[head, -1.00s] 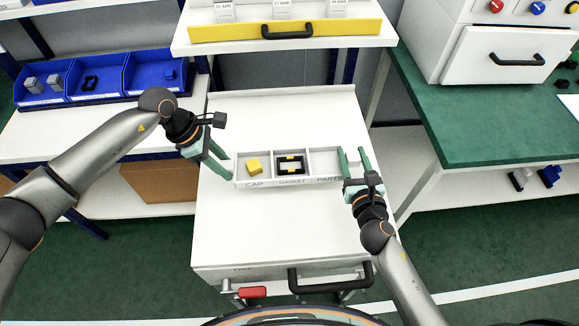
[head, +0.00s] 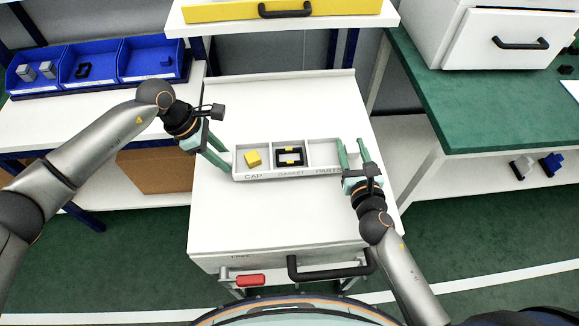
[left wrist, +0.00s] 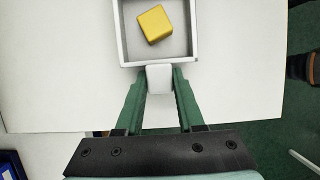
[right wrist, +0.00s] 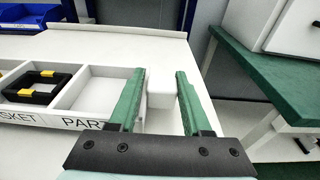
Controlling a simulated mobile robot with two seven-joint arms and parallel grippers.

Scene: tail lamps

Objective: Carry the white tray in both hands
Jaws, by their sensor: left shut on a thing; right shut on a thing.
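The white tray (head: 307,172) is in the middle of the head view, over the white cart top, level as far as I see. Its three compartments are labelled CAP, GASKET and PARTS. A yellow block (head: 253,158) lies in CAP, a black frame with yellow pieces (head: 290,157) in GASKET, and PARTS looks empty. My left gripper (head: 228,161) is shut on the tab (left wrist: 159,78) at the tray's left end. My right gripper (head: 352,140) is shut on the tab (right wrist: 162,88) at the right end. I cannot tell whether the tray touches the cart top.
The cart top (head: 280,220) is bare around the tray and has a black handle (head: 330,268) in front. Blue bins (head: 92,67) stand on a bench at left. A green bench (head: 490,115) is at right, and a shelf with a yellow-fronted drawer (head: 230,12) is behind.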

